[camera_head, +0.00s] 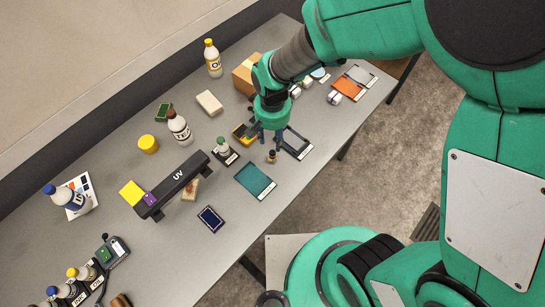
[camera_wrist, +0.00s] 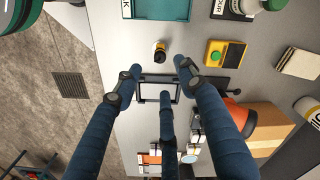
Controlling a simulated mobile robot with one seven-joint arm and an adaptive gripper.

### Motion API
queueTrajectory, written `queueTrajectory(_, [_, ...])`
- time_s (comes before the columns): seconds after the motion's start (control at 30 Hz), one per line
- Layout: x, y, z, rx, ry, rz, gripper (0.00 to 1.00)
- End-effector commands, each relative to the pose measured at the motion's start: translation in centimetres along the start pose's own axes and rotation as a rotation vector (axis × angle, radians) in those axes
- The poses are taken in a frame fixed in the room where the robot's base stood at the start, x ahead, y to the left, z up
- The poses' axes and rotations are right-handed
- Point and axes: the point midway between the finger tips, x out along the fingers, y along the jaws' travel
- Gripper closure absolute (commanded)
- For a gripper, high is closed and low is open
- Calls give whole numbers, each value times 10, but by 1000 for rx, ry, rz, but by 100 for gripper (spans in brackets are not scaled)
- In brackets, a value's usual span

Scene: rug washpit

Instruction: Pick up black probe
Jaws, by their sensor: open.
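My gripper (camera_head: 266,137) is open and empty above the table, its fingers pointing down. In the wrist view, its blue fingers (camera_wrist: 158,78) are spread over a dark-framed tray (camera_wrist: 146,95). A dark, flat black piece (camera_wrist: 228,84) shows beside the right finger, partly hidden by it; it may be the black probe, but I cannot tell for sure. A yellow meter (camera_wrist: 216,53) with a dark screen lies just beyond it, and also shows left of my gripper in the head view (camera_head: 240,132).
A small black-and-orange cylinder (camera_wrist: 160,50) stands near the tray. A teal tray (camera_head: 255,181), a small bottle (camera_head: 223,146) and a cardboard box (camera_head: 245,72) are close by. A black UV lamp bar (camera_head: 178,182) stands to the left.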

Motion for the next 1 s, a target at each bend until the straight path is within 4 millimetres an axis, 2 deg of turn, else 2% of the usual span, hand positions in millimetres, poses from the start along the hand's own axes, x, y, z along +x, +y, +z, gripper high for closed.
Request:
queueTrajectory(0.1, [22,0,1,0,-4,2,60])
queueTrajectory(0.33, [49,0,0,0,-2,1,60])
queueTrajectory(0.83, [56,0,0,0,-1,0,60])
queueTrajectory(1.0, [67,0,1,0,-2,1,60])
